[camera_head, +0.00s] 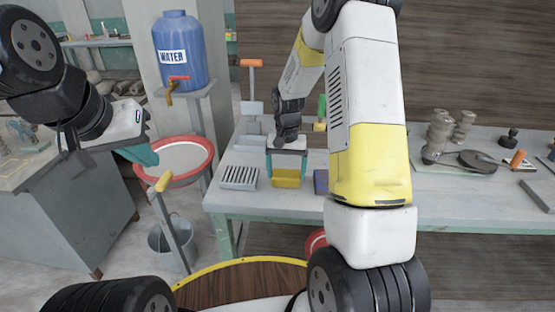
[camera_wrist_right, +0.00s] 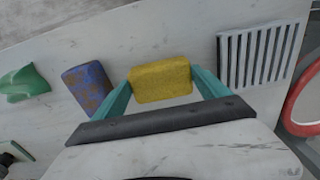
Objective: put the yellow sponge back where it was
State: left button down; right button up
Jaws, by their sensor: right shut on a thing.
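The yellow sponge (camera_head: 287,178) is at the worktable's front part in the head view, between the grey slatted rack and a blue block. It also shows in the right wrist view (camera_wrist_right: 160,80), between the two teal fingers. My right gripper (camera_head: 287,160) reaches down from above and is shut on the sponge, one finger at each end. I cannot tell whether the sponge's underside touches the tabletop. My left gripper (camera_head: 143,156) hangs at the left, away from the worktable, near the red-rimmed basin. Its finger gap is not clear.
The slatted rack (camera_wrist_right: 258,55) and a blue, rust-stained block (camera_wrist_right: 88,88) flank the sponge, with a green piece (camera_wrist_right: 22,82) beyond the block. A red-rimmed basin (camera_head: 203,146) stands left of the worktable (camera_head: 240,201).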

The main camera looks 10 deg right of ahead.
aim_at(286, 174)
jog(key=shift+f, duration=0.15)
jog(key=o, duration=1.3)
notch_tip(286, 174, up, 12)
jog(key=s+r+n+t+y, duration=0.1)
jog(key=s+r+n+t, duration=0.15)
jog(key=s+r, duration=0.9)
jog(key=s+a+r+t, duration=0.1)
jog(key=s+t, duration=0.1)
jog(key=s, duration=0.4)
jog(key=s+a+r+n+t+y, duration=0.1)
jog(key=s+r, duration=0.1)
jog(key=s, duration=0.4)
jog(key=shift+s+t, duration=0.15)
jog(key=shift+t, duration=0.2)
jog(key=shift+r, duration=0.1)
